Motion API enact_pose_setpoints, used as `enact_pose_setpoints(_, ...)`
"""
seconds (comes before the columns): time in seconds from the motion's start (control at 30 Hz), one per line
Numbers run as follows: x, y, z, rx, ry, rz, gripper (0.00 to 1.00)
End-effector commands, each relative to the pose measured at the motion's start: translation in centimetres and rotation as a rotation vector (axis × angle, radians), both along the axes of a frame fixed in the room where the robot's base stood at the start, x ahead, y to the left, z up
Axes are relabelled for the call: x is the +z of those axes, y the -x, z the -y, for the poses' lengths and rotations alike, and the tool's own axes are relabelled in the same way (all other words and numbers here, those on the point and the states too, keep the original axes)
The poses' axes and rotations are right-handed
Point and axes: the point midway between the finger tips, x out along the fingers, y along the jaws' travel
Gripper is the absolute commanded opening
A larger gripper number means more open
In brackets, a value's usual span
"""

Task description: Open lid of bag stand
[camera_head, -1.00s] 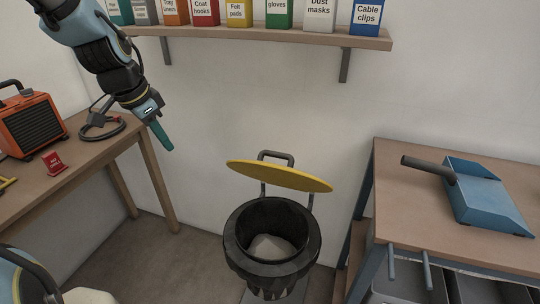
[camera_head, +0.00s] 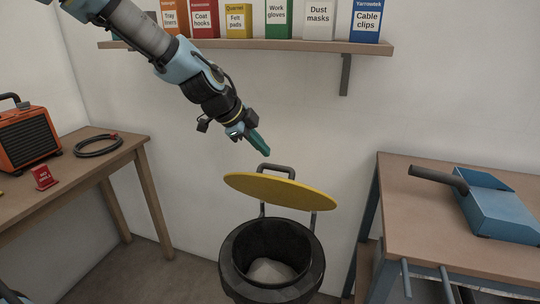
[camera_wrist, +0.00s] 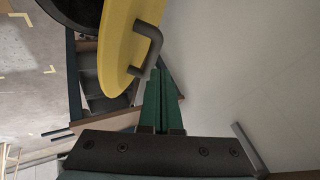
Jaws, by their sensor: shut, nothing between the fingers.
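The bag stand (camera_head: 232,262) is a round black bin with a pale bag or contents inside it. My gripper (camera_head: 261,146), with green fingers, is shut and empty, above and slightly left of the lid handle. In the wrist view, the fingers (camera_wrist: 158,100) point toward the yellow lid (camera_wrist: 118,40) and its dark handle (camera_wrist: 150,45), close to the handle; I cannot tell whether they touch.
A shelf (camera_head: 300,46) with several labelled boxes runs along the wall above. A left table (camera_head: 110,165) holds an orange heater (camera_head: 28,135) and a coiled cable (camera_head: 98,145).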

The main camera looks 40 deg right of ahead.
Motion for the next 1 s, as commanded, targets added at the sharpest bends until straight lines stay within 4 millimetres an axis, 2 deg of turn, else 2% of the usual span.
enact_pose_setpoints(0.2, -2.2, 0.3, 1.8, -0.002, -0.001, -0.001, 0.00)
enact_pose_setpoints(0.4, -3.1, 0.2, 2.4, 0.001, -0.001, 0.000, 0.00)
enact_pose_setpoints(0.77, -3.2, 0.1, 2.4, 0.002, -0.002, -0.001, 0.00)
enact_pose_setpoints(1.0, -1.7, -1.0, 4.6, -0.002, -0.056, -0.041, 0.00)
